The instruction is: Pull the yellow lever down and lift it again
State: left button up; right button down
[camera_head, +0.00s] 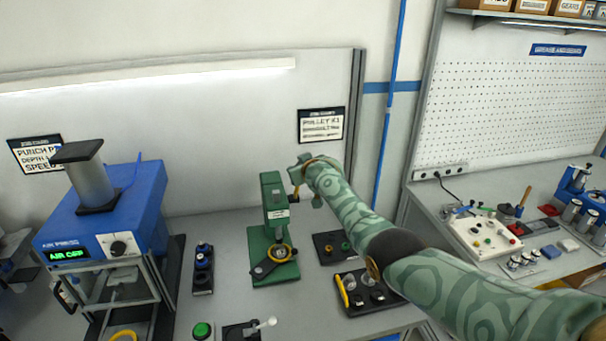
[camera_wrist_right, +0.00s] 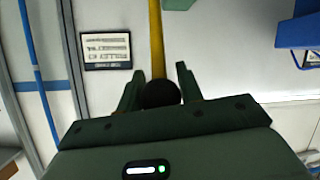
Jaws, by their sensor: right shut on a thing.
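The green press (camera_head: 272,218) stands on the bench near the middle of the head view, with a yellow ring on its base. The yellow lever (camera_wrist_right: 156,40) runs down from the top of the right wrist view and ends in a round black knob (camera_wrist_right: 160,94). My right gripper (camera_wrist_right: 158,80) has one finger on each side of the knob and is shut on it. In the head view my right gripper (camera_head: 304,172) is at the upper right of the press, and hides most of the lever. My left gripper is not in view.
A blue air press (camera_head: 138,215) stands on the left of the bench. Dark trays with small parts (camera_head: 332,246) lie right of the green press, under my right arm. A wall sign (camera_head: 321,125) hangs behind. A second bench (camera_head: 480,205) stands at right.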

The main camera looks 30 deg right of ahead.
jog(key=shift+w+d+r, duration=0.1)
jog(key=shift+w+r, duration=0.25)
jog(key=shift+r, duration=0.2)
jog(key=c, duration=1)
grip_release()
jog(key=shift+w, duration=0.1)
jog(key=shift+o, duration=0.3)
jog(key=shift+w+f, duration=0.15)
jog(key=shift+f, duration=0.1)
jog(key=p+v, duration=0.4)
jog(key=v, duration=0.1)
jog(key=shift+r, duration=0.2)
jog(key=p+v, duration=0.1)
jog(key=v, duration=1)
jog(key=shift+r, duration=0.2)
